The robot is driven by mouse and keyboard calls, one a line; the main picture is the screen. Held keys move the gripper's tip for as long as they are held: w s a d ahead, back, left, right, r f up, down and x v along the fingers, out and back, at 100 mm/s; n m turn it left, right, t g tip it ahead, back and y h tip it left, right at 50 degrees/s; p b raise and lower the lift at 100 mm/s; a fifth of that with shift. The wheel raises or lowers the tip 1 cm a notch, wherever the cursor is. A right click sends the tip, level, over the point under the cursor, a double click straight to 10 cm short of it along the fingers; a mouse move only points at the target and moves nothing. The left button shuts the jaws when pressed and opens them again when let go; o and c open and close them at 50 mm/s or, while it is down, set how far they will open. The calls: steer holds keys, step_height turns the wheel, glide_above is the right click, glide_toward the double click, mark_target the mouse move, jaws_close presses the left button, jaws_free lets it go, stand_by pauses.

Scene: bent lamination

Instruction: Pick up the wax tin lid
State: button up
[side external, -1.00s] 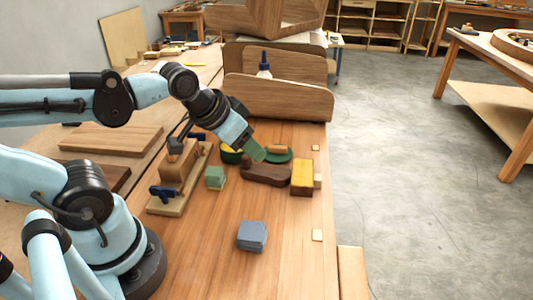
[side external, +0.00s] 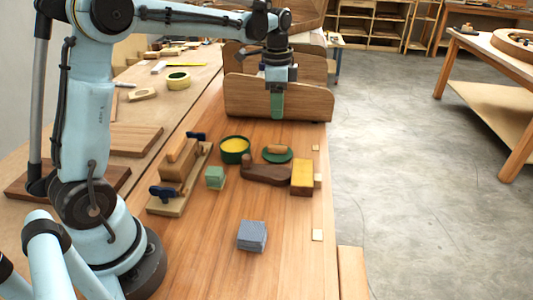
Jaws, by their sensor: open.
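The wax tin lid (side external: 268,158) is a dark green disc lying flat on the bench, with a small tan wooden piece (side external: 277,149) on top of it. The wax tin (side external: 235,157), green with yellow wax inside, stands open just to its left. My gripper (side external: 277,114) points straight down, raised in front of the curved wooden panels and above the lid in the picture. Its green fingers are open, seen nearly edge-on, with nothing visible between them. It is apart from the lid.
A dark brown shaped block (side external: 266,175) lies just in front of the lid, with a yellow-topped block (side external: 302,177) to its right. Curved wooden panels (side external: 250,98) stand behind.

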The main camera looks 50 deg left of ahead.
mark_target(277, 146)
steer(key=shift+m, duration=0.3)
steer(key=f, duration=0.4)
steer(key=w+f, duration=0.1)
steer(key=f, duration=0.3)
steer(key=a+f, duration=0.1)
steer(key=f, duration=0.4)
steer(key=shift+w, duration=0.15)
steer(key=shift+c, duration=0.5)
jaws_close()
